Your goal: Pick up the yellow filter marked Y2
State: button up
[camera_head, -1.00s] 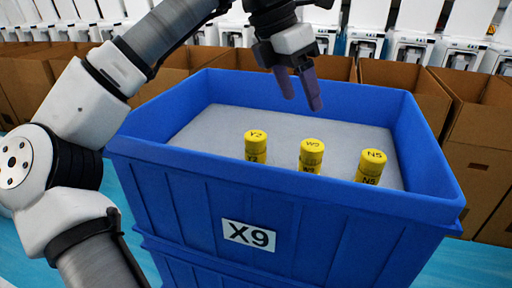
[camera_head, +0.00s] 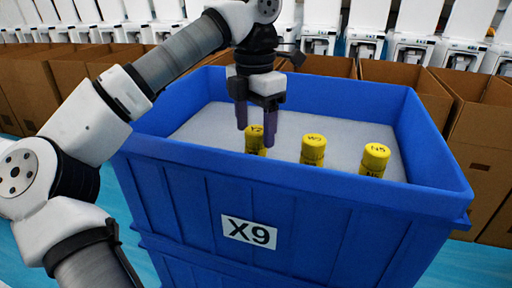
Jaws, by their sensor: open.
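The yellow filter marked Y2 (camera_head: 254,146) stands upright in a blue crate (camera_head: 330,210), the leftmost of three yellow filters. Its lower part is hidden by the crate's front wall, and its right side is partly covered by a finger. My gripper (camera_head: 255,142) points down at this filter, its two purple-grey fingers apart. One finger shows to the left of the filter and one in front to the right. The gripper is open. I cannot tell whether the fingers touch the filter.
Two more yellow filters stand to the right, a middle one (camera_head: 313,150) and a right one (camera_head: 374,160). The crate carries a white X9 label (camera_head: 249,231). Its grey inner floor (camera_head: 345,128) is clear behind the filters. Cardboard boxes (camera_head: 390,82) stand behind the crate.

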aim_at(256, 147)
notch_tip(256, 147, down, 5)
jog(key=shift+d+f+p, duration=0.1)
jog(key=shift+d+p, duration=0.05)
jog(key=shift+p, duration=0.5)
jog(key=shift+c, duration=0.5)
jog(key=c, duration=1)
